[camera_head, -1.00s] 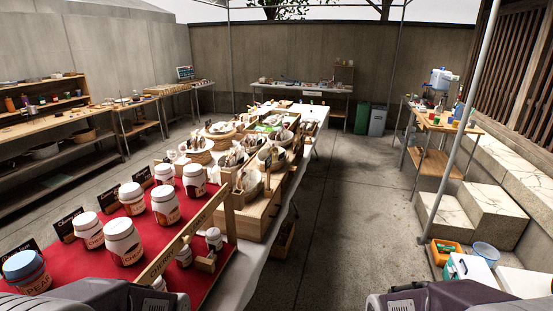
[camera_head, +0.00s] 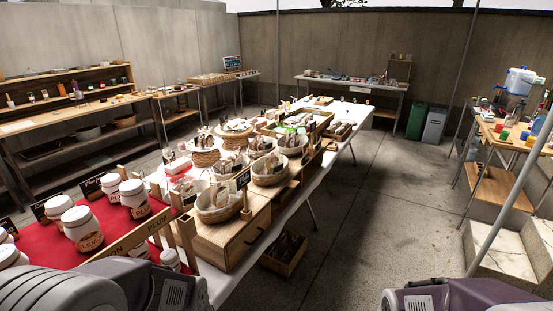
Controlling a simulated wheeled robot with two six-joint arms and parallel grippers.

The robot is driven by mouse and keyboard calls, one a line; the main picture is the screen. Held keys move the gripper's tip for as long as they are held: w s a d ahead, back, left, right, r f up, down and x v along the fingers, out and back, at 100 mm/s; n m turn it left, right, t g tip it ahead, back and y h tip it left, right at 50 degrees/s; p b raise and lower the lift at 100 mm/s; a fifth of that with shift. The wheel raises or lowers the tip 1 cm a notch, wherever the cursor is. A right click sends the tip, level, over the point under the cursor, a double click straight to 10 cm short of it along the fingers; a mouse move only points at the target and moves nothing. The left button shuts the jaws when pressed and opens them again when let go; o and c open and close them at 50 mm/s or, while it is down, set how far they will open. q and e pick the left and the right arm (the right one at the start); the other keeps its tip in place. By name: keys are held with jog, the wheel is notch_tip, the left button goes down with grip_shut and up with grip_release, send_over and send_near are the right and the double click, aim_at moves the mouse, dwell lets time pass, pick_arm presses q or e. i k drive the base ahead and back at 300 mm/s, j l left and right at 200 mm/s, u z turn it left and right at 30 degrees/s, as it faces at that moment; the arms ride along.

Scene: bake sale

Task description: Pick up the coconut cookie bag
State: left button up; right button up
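The sale table (camera_head: 235,285) runs away from me, from the lower left to the middle of the view. Several baskets with small bags stand on it, among them a near basket (camera_head: 218,208), one behind it (camera_head: 270,172) and a round one (camera_head: 204,157). Small dark label cards stand by some of them. The labels are too small to read, so I cannot tell which bag is the coconut cookie one. Parts of my two arms show at the bottom corners. Neither gripper is in view.
Several jars (camera_head: 134,198) stand on a red cloth at the near left behind a wooden rail. A wooden crate (camera_head: 284,252) sits on the floor beside the table. Green (camera_head: 416,121) and grey (camera_head: 434,126) bins stand at the back. The floor to the right of the table is clear.

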aim_at(273, 159)
jog(key=i+l+u, duration=0.35)
jog(key=i+l, duration=1.2)
